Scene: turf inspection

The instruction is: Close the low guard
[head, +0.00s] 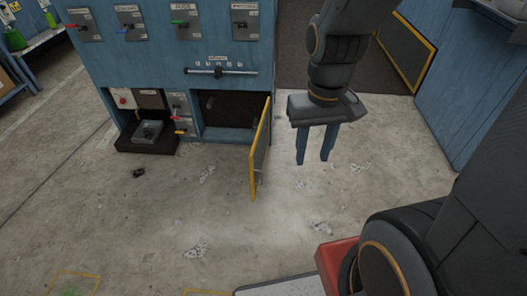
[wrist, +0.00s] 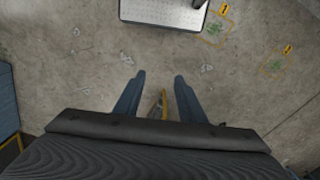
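The low guard (head: 260,150) is a grey panel with a yellow edge. It stands swung open at the lower right of the blue cabinet (head: 140,65), sticking out over the floor. The dark opening (head: 232,110) behind it is uncovered. My gripper (head: 313,160) has two blue fingers pointing down, apart and empty, to the right of the guard in the head view. In the wrist view my gripper (wrist: 160,76) also shows open, with a yellow piece of the guard (wrist: 163,105) between the fingers in the picture. I cannot tell the depth between them; no contact shows.
Left of the opening are small levers (head: 180,125) and a low dark box (head: 148,130). A small dark object (head: 139,172) lies on the floor. Another yellow-edged panel (head: 403,50) stands at the back right by a blue cabinet (head: 470,90). Floor around the guard is mostly clear.

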